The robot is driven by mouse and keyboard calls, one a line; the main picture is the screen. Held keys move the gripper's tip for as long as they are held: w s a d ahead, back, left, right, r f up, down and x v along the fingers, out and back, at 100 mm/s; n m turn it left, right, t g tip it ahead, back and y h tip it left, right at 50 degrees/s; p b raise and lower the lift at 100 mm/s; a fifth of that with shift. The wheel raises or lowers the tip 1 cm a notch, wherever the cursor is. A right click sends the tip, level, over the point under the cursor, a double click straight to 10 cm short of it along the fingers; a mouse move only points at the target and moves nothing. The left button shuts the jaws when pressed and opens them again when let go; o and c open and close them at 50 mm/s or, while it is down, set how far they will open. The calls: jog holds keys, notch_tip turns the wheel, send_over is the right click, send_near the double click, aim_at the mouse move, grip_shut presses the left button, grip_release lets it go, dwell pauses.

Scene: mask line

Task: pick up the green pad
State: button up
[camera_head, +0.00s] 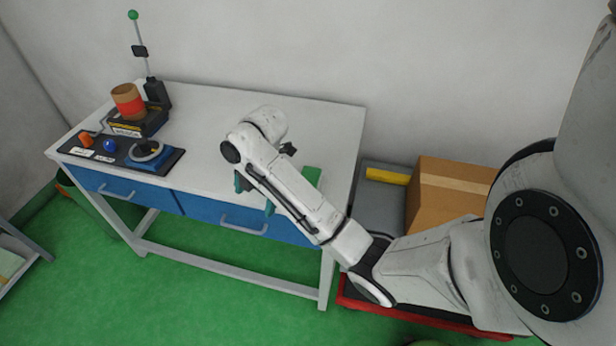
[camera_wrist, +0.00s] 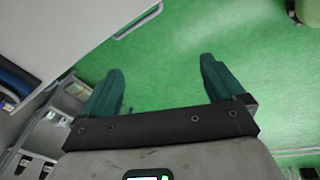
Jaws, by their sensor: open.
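A green flat piece (camera_head: 311,176), which looks like the green pad, lies on the right part of the white table (camera_head: 325,118) in the head view. My arm hides part of it. My gripper (camera_head: 254,197) is just left of it, near the table's front edge, and its teal fingers show partly behind the arm. In the wrist view my gripper (camera_wrist: 161,66) is open, with its two teal fingers wide apart and nothing between them. Green floor shows beyond them. I cannot make out the pad in the wrist view.
At the table's left stand a dark control panel (camera_head: 85,150), a red-and-brown roll (camera_head: 128,101) and a black post with a green ball (camera_head: 133,15). Blue drawers (camera_head: 243,217) are below. A cardboard box (camera_head: 440,192) stands on a red-edged cart at right.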

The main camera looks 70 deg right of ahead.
jog(key=s+d+r+n+g+p, duration=0.1)
jog(key=s+d+r+n, duration=0.2)
jog(key=d, duration=0.6)
jog(key=n+g+h, duration=0.1)
send_near(309, 178)
jog(key=shift+w+a, duration=0.25)
jog(key=shift+w, duration=0.05)
notch_tip(309, 178, down, 7)
jog(key=b, duration=0.5)
jog(key=shift+s+b, duration=0.1)
jog(key=shift+b, duration=0.3)
jog(key=shift+s+d+f+p, duration=0.1)
jog(key=shift+f+p, duration=0.3)
jog(key=shift+f, duration=1.2)
jog(key=shift+c, duration=0.4)
jog(key=c, duration=1)
